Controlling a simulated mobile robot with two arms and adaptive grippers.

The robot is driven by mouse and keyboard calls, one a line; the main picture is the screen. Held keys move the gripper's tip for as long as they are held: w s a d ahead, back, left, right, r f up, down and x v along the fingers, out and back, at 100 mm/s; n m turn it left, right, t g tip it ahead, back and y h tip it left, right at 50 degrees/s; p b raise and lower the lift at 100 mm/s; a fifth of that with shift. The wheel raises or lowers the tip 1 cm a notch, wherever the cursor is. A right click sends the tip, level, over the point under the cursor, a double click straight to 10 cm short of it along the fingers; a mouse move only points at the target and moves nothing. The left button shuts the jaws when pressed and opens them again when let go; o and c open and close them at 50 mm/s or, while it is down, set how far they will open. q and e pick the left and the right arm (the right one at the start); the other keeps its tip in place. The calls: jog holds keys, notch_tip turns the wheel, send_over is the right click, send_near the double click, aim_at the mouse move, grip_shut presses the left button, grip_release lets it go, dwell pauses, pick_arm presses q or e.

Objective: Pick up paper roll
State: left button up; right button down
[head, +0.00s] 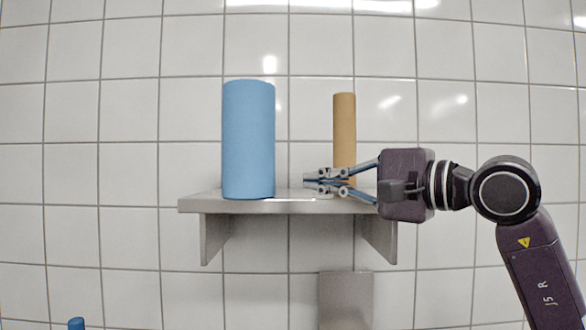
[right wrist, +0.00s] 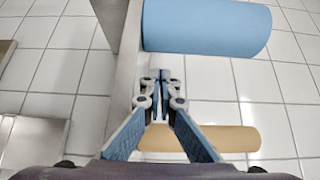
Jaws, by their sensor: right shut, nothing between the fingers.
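A wide blue paper roll (head: 248,140) stands upright on the left part of the wall shelf (head: 290,206). It also shows at the top of the right wrist view (right wrist: 205,27). A thin brown cardboard tube (head: 344,128) stands upright on the right part of the shelf. My right gripper (head: 312,182) reaches in from the right, in front of the tube's lower part. It is shut and empty, low over the shelf, with its fingertips to the right of the blue roll and apart from it. In the right wrist view, the fingers partly hide the tube (right wrist: 235,138).
The shelf is a narrow metal ledge on brackets against a white tiled wall (head: 120,120). A grey metal box (head: 345,297) is below it. A small blue thing (head: 76,324) shows at the bottom left edge. The space left of the shelf is clear.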

aim_at(274, 181)
jog(key=shift+a+p, duration=0.7)
jog(key=shift+a, duration=1.5)
jog(key=shift+s+a+b, duration=0.1)
jog(key=shift+a+b, duration=0.25)
jog(key=shift+a, duration=0.55)
jog(key=shift+d, duration=0.15)
